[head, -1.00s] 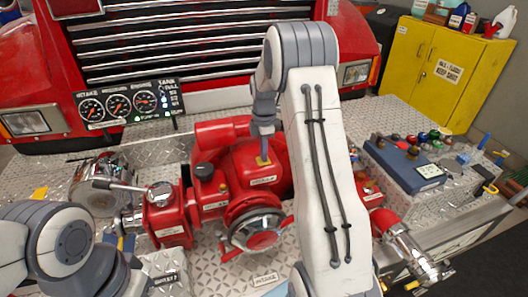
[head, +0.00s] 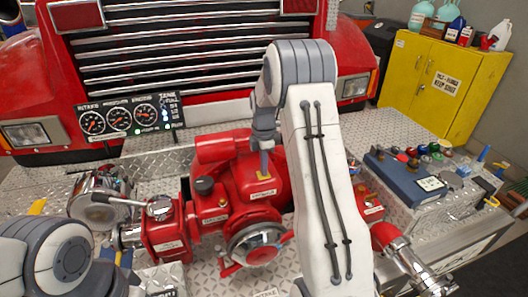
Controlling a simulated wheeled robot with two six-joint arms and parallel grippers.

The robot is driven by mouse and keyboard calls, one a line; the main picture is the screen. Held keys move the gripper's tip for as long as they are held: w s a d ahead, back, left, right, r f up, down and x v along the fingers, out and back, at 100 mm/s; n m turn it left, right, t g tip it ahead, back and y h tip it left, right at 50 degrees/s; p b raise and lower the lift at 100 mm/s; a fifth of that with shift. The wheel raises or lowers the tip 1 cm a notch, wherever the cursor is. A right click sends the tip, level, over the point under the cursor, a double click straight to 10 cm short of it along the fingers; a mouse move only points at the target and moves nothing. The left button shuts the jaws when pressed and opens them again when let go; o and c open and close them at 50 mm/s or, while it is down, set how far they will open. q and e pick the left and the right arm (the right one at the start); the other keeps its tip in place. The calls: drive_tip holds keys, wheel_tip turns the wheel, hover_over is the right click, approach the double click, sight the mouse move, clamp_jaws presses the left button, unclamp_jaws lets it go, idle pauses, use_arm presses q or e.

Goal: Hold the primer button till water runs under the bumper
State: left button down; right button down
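The red pump (head: 245,195) stands on the diamond-plate bumper. A small yellow plate (head: 266,176) sits on its top, with a white label just below it. My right gripper (head: 264,168) points straight down, its narrow fingers together and empty, with the tips at this plate. The primer button itself is not clearly seen; the fingertips may cover it. Whether they press or only touch cannot be told. My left arm shows at the lower left, but its gripper is out of view. No water is visible; the ground under the bumper is out of sight.
A gauge panel (head: 128,115) with three dials and a small green light stands at the back left. A lever valve (head: 158,208) is left of the pump. A blue box (head: 405,175) lies right, with a yellow cabinet (head: 440,85) behind it.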

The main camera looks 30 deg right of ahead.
wheel_tip(320, 180, up, 4)
drive_tip(key=p, duration=0.3)
drive_tip(key=shift+f, duration=0.2)
drive_tip(key=shift+r, duration=0.35)
wheel_tip(320, 180, up, 10)
drive_tip(key=b, duration=0.3)
drive_tip(key=shift+f, duration=0.25)
drive_tip(key=shift+a, duration=0.1)
